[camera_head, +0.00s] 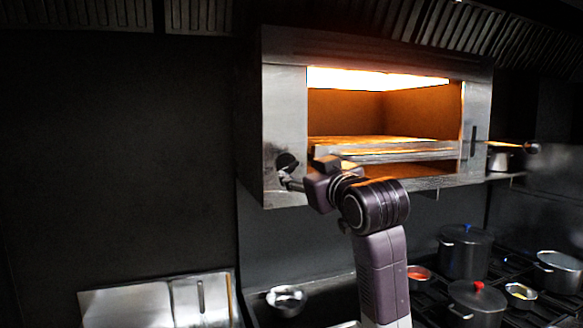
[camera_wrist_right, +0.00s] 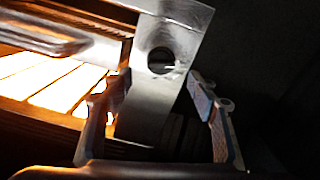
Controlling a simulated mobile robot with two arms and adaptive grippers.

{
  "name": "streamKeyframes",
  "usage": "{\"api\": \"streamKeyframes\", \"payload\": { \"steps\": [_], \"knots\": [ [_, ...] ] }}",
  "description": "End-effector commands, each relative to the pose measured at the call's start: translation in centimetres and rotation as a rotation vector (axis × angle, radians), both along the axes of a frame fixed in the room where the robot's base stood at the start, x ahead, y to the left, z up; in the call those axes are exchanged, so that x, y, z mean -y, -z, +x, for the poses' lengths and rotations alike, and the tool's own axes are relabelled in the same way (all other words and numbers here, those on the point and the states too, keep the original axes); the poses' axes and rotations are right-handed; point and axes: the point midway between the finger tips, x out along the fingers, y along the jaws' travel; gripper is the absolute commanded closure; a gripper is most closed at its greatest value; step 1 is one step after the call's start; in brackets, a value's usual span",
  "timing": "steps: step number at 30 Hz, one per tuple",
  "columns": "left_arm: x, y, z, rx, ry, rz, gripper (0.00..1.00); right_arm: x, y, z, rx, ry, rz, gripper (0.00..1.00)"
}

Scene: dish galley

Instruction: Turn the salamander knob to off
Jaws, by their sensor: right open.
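The salamander (camera_head: 283,110) is a steel wall unit with a glowing orange cavity in the head view. Its dark round knob (camera_head: 287,160) sits low on the left front panel, partly covered by my gripper. In the right wrist view the knob (camera_wrist_right: 160,61) is a dark disc with a lighter bar on the steel panel. My right gripper (camera_head: 288,180) is at the knob in the head view. In the wrist view its open fingers (camera_wrist_right: 159,80) stand to either side below the knob, and no grip on it shows. Contact cannot be told. My left gripper is out of view.
The salamander's rack (camera_head: 390,151) juts out to the right of the knob. Below right, a stove holds a dark pot (camera_head: 465,252), a red-knobbed pot (camera_head: 477,300) and other cookware. A pan (camera_head: 503,157) stands on a shelf at right. The dark wall at left is clear.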

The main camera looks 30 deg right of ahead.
Motion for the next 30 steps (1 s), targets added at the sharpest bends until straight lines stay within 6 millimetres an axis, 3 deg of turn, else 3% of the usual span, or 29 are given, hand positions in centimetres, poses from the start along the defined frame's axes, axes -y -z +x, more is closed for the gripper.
{"api": "streamKeyframes", "payload": {
  "steps": [9, 14, 25, 30],
  "knots": [
    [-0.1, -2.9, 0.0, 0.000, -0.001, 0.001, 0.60, 1.1, -0.2, 4.8, -0.006, -0.001, 0.003, 0.46],
    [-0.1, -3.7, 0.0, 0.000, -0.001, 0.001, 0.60, 1.5, -0.1, 6.5, -0.005, -0.001, 0.002, 0.46],
    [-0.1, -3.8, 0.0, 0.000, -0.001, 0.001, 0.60, 1.6, 0.2, 7.1, -0.003, -0.001, 0.001, 0.47],
    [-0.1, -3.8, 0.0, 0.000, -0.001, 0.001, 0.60, 1.6, 0.2, 7.1, -0.002, 0.000, 0.001, 0.66]
  ]
}}
